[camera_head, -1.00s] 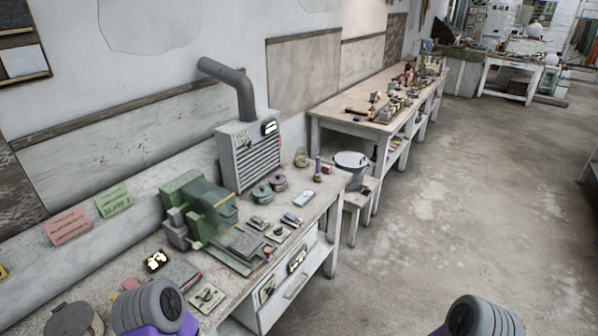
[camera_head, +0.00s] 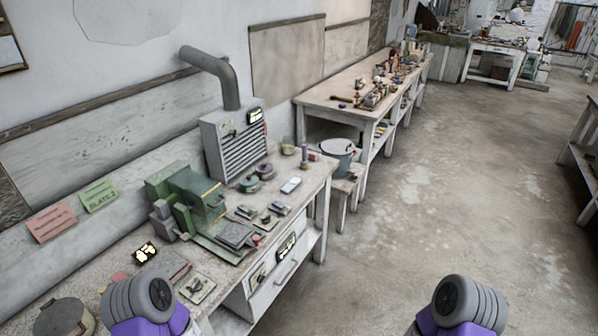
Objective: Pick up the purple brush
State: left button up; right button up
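I cannot make out a purple brush for certain. A small slim upright purplish object (camera_head: 304,155) stands near the far right corner of the near workbench (camera_head: 322,176). A tiny dark purple spot (camera_head: 342,106) lies at the near end of the far worktable (camera_head: 322,97); it is too small to tell what it is. Only grey ribbed and purple parts of my two arms show at the bottom edge. Neither gripper's fingers are in the picture.
A green machine (camera_head: 188,199) and a grey vented box (camera_head: 234,143) with a pipe stand on the near bench. The concrete floor (camera_head: 430,200) to the right is open.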

aim_at(304, 163)
jog(key=z, duration=0.8)
jog(key=k, duration=1.05)
jog(key=z, duration=1.15)
jog(key=i, duration=2.55)
jog(key=u, duration=0.75)
jog(key=i, duration=1.8)
jog(key=u, duration=2.1)
jog(key=i, duration=1)
jog(key=u, duration=0.95)
